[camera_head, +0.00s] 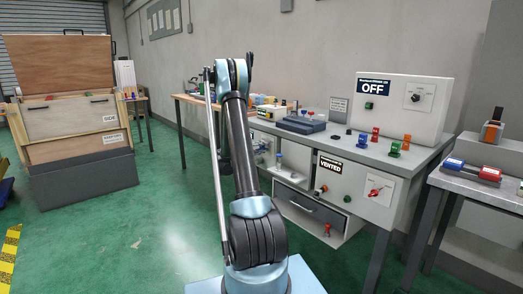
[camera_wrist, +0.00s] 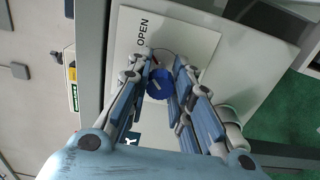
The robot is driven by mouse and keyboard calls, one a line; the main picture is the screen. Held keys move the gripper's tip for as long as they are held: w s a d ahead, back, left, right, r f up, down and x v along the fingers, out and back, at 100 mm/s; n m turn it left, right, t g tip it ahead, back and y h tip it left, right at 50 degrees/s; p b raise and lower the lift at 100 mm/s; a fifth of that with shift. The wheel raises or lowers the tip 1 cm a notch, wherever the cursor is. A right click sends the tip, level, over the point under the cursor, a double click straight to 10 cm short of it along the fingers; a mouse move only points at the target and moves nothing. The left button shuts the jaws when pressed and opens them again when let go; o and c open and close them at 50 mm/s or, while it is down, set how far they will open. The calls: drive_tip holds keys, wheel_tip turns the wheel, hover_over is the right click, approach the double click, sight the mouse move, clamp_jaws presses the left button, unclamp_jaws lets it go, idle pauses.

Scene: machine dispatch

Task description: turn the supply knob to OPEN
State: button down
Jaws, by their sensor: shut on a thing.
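In the wrist view, a round blue knob (camera_wrist: 158,84) with a short white mark sits on a white plate (camera_wrist: 200,42). The word OPEN (camera_wrist: 143,33) is printed on the plate, above and left of the knob as pictured. A thin curved line runs near the knob. My gripper (camera_wrist: 160,78) reaches over the plate with its blue-padded fingers on either side of the knob, shut on it. The fingers hide part of the plate and its other lettering.
The head view shows a grey workbench (camera_head: 348,146) with an OFF panel (camera_head: 408,120) on top. A side table (camera_head: 480,182) stands right. Green floor (camera_head: 150,215) is clear at left.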

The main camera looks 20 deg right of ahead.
drive_tip(key=shift+f, duration=0.1)
idle(0.5)
drive_tip(key=c, duration=1.4)
unclamp_jaws()
drive_tip(key=shift+a, duration=0.15)
drive_tip(key=v, duration=1.1)
drive_tip(key=shift+a, duration=0.4)
drive_tip(key=shift+s, duration=0.1)
